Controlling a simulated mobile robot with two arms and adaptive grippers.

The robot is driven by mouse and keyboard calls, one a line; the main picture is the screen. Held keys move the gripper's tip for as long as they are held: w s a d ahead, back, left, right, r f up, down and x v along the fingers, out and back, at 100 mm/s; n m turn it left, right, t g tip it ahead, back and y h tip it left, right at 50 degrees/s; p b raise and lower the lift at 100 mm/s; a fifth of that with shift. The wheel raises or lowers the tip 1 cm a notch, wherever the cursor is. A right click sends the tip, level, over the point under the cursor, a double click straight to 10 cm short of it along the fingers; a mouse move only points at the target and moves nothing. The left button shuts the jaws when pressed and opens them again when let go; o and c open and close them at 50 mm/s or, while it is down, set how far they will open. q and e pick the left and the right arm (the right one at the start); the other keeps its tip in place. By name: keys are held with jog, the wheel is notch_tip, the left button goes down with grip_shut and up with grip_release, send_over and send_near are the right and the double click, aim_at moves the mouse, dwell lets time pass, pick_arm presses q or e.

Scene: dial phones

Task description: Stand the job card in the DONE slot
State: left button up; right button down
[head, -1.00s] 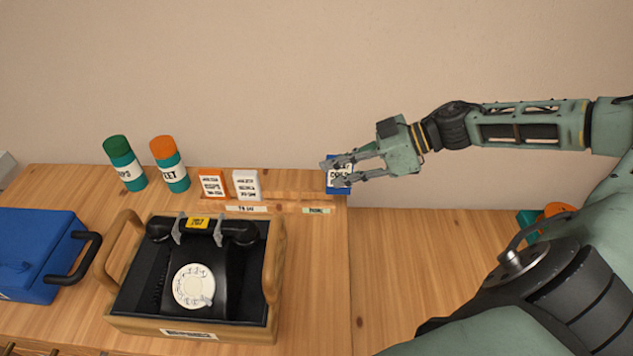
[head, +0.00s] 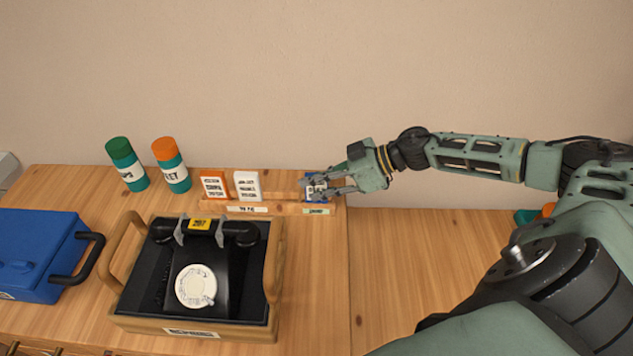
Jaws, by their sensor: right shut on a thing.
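The blue-edged job card (head: 317,194) stands upright at the right end of the wooden card rack (head: 285,208), above the green-tinted label (head: 315,211). That label is too small to read clearly. My right gripper (head: 315,186) comes in from the right and is shut on the card, with its fingers covering part of it. Whether the card's lower edge rests in the slot I cannot tell. An orange card (head: 213,185) and a white card (head: 247,185) stand at the rack's left end, above another label (head: 247,210). My left gripper is not in view.
A black dial phone (head: 201,270) sits in a wooden tray (head: 190,331) in front of the rack. A blue case (head: 35,250) is at the left. Green-capped (head: 127,165) and orange-capped (head: 171,165) canisters stand behind. The wood right of the rack is clear.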

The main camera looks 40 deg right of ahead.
jog(key=shift+f, duration=0.1)
jog(key=c, duration=1.7)
grip_release()
jog(key=shift+c, duration=0.2)
jog(key=shift+r, duration=0.2)
jog(key=b+v, duration=0.1)
jog(key=v, duration=1.1)
jog(key=shift+b, duration=0.3)
